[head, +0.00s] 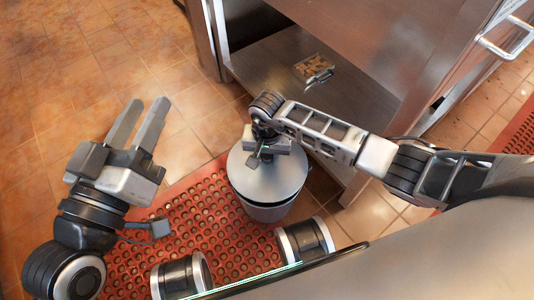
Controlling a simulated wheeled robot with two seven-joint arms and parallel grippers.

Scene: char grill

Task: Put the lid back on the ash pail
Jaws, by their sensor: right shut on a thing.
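The ash pail (264,211) is a grey metal bucket standing at the edge of a red perforated mat. Its round grey lid (281,176) lies over the pail's mouth, and a dark line shows beneath its edge. I cannot tell whether it sits fully down. My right gripper (265,156) is over the lid's upper left part, shut on the lid, most likely at its handle; the fingers hide the grip point. My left gripper (143,122) is open and empty, to the left of the pail over the tiled floor.
The red mat (226,238) lies under and left of the pail. A steel cabinet (330,30) with an open lower shelf stands behind right, with a small tray (314,68) on the shelf. Tiled floor (60,110) at the left is clear.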

